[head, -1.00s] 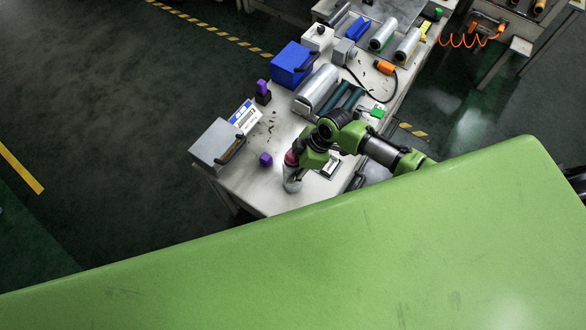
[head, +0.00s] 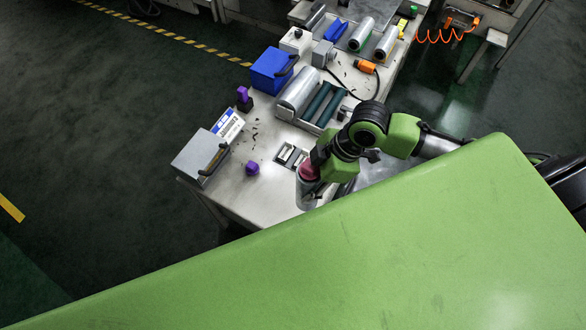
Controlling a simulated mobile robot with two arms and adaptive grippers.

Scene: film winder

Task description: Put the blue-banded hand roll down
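A grey-white roll (head: 308,193) with a dark red upper end stands upright, or nearly so, below my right gripper (head: 313,169), near the bench's front edge. My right gripper appears shut on its red end, though my wrist partly covers the fingers. I cannot see a blue band on this roll, and I cannot tell whether its lower end touches the bench (head: 236,200). My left gripper is not in view.
A slotted holder (head: 291,155) lies just behind the roll. A purple block (head: 252,168), a grey box with a handle (head: 201,156) and a blue bin (head: 272,68) stand left. A large film roll (head: 299,92) and dark rollers are behind. My green body hides the foreground.

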